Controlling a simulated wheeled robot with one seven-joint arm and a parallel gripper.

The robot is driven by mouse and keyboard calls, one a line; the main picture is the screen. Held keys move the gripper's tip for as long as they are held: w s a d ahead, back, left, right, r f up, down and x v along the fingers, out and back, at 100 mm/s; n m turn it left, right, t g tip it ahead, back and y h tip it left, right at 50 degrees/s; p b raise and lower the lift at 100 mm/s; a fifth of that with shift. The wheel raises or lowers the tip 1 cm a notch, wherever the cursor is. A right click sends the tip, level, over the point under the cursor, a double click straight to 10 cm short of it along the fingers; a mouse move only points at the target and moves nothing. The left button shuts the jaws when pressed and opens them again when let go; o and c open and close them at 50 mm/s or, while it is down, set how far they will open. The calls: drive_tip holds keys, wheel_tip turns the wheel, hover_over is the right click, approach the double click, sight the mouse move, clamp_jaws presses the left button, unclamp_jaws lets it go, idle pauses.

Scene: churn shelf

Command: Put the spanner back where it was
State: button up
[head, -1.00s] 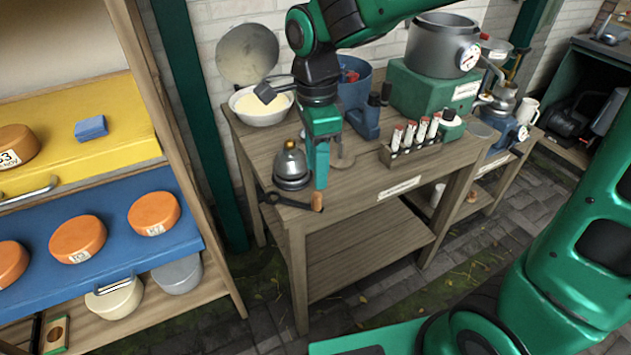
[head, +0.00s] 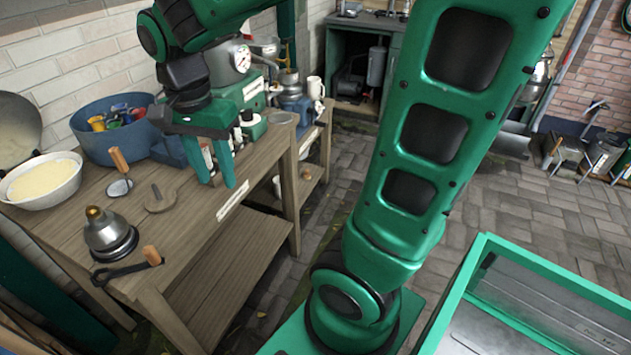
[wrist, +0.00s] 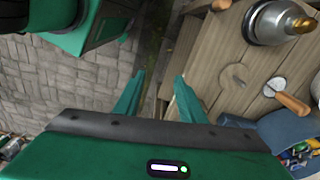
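A black tool with a ring end and an orange wooden handle (head: 125,269), which looks like the spanner, lies on the front left corner of the wooden bench (head: 225,195). It lies just in front of a metal dome with a brass knob (head: 108,236). In the wrist view only its handle end (wrist: 221,4) shows at the top edge. My gripper (head: 217,178) hangs near the bench's front edge, to the right of the tool and apart from it. Its fingers (wrist: 159,77) are spread with nothing between them.
A wooden paddle (head: 162,198) and a wooden-handled tool (head: 119,165) lie behind the dome. A white bowl (head: 42,182) and blue tub (head: 112,130) stand at the back. A green-rimmed bin (head: 545,320) is at lower right.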

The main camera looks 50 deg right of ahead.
drive_tip(key=s+d+f+n, duration=0.2)
drive_tip(key=s+d+n, duration=0.1)
drive_tip(key=s+d, duration=0.4)
drive_tip(key=s+d+f+n, duration=0.1)
drive_tip(key=s+d+n, duration=0.2)
drive_tip(key=s+d, duration=0.4)
drive_tip(key=shift+s+f+n+y, duration=0.3)
drive_tip(key=shift+s+f, duration=0.05)
drive_tip(key=shift+s, duration=0.45)
drive_tip(key=shift+w+f, duration=0.25)
drive_tip(key=shift+w, duration=0.4)
drive_tip(key=shift+c, duration=0.6)
